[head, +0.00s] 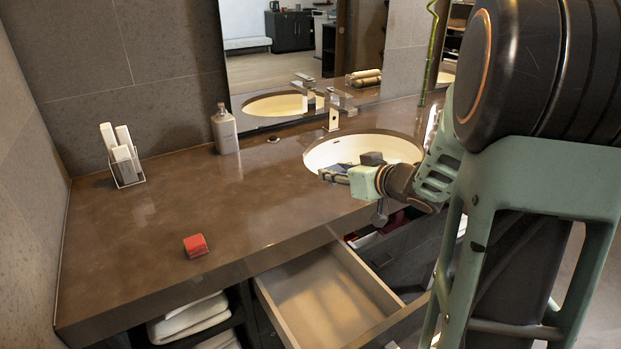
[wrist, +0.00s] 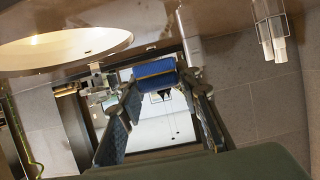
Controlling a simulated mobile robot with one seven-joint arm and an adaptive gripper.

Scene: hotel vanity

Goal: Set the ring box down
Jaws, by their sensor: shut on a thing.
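The ring box (wrist: 155,74) is a small blue box with a yellowish band, seen in the wrist view. My gripper (wrist: 160,88) is shut on it, with one finger at each side. In the head view my gripper (head: 332,175) is over the front part of the sink basin, pointing left, held above the counter level. The box is too small and dark there to make out clearly between the fingers.
The brown counter (head: 150,235) has wide clear room at left. A red box (head: 196,246) lies near its front edge. A bottle (head: 225,130) and a holder with white items (head: 124,158) stand behind. An empty-looking drawer (head: 325,300) is open below. The sink (head: 350,150) lies right.

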